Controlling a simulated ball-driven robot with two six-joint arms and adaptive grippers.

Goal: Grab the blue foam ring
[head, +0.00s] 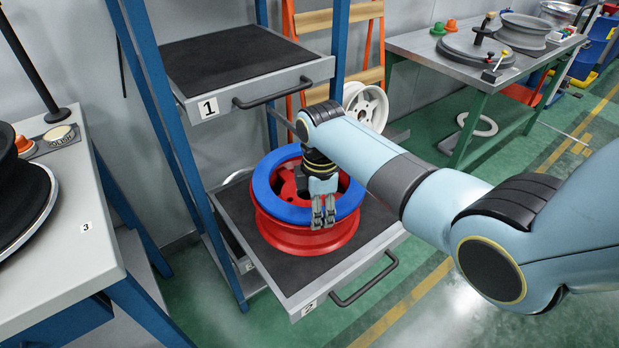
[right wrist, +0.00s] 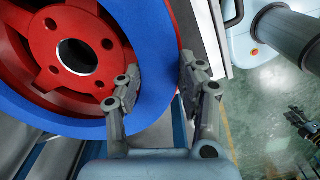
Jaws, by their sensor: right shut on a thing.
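The blue foam ring (head: 264,188) lies on top of a red wheel rim (head: 300,240) on the pulled-out lower shelf marked 2 (head: 374,243). My right gripper (head: 323,222) points down at the ring's near right side. In the right wrist view, its two fingers (right wrist: 157,82) are on either side of the ring's band (right wrist: 155,55), shut on it. The red rim (right wrist: 40,35) shows inside the ring, with its dark centre hole. My arm hides part of the ring's right side in the head view.
The upper shelf marked 1 (head: 240,55) is empty and stands above and behind the ring. Blue posts (head: 178,130) flank the shelves. A white wheel (head: 366,106) stands behind. A table marked 3 (head: 70,240) is at left, a workbench (head: 435,45) at back right.

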